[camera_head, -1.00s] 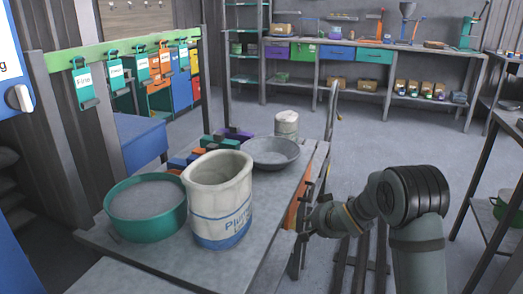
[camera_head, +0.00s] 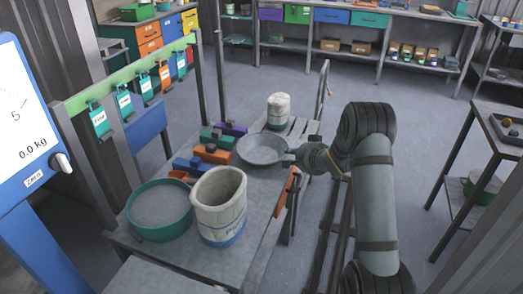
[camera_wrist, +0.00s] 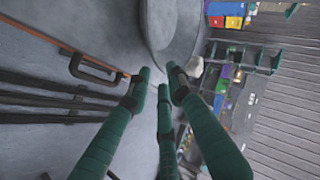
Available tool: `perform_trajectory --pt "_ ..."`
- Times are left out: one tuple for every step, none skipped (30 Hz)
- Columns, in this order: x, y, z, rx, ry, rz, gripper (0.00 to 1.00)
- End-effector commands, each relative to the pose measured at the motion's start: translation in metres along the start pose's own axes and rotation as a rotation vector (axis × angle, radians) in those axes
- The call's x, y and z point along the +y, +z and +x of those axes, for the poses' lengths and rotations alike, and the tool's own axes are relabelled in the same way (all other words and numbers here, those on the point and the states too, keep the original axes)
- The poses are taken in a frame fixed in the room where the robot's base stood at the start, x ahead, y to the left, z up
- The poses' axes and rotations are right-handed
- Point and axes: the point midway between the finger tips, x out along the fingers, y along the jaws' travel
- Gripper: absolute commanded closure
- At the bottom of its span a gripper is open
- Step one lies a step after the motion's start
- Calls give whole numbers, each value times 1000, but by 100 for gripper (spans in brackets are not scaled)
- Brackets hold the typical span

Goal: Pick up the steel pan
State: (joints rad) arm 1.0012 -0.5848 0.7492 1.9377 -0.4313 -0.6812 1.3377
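The steel pan (camera_head: 262,149) is a shallow, round grey dish on the worktable, behind the white tub. In the head view my gripper (camera_head: 290,156) is at the pan's right rim. In the wrist view the pan (camera_wrist: 178,25) fills the top middle, its curved rim close to the fingertips. My gripper's green fingers (camera_wrist: 158,75) stand apart, with nothing clearly held between them. I cannot tell whether a fingertip touches the rim.
A white tub (camera_head: 220,208) and a green-rimmed sieve (camera_head: 160,210) stand at the table's near end. Coloured blocks (camera_head: 212,152) lie left of the pan. A smaller white container (camera_head: 278,110) stands behind it. A blue scale display (camera_head: 28,130) is at far left.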

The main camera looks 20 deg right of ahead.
Motion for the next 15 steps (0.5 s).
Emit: perform_trajectory --pt "0 0 6 0 0 0 80" --pt "0 0 8 0 0 -1 80" --pt "0 0 11 0 0 0 80" --pt "0 0 12 0 0 -1 80" --pt "0 0 14 0 -1 -1 80" --pt "-1 -1 18 0 -1 -1 80" --pt "-1 -1 21 0 -1 -1 80" --pt "-1 -1 25 -1 0 -1 80" --pt "-2 -2 31 0 0 -1 80" --pt "-3 -3 36 0 0 -1 80" --pt "-3 -3 40 0 0 0 80" --pt "-3 -3 46 0 0 0 80" --pt "-3 -3 51 0 0 0 80" --pt "-2 -3 54 0 1 -1 80" --pt "-3 -4 58 1 0 -2 80"
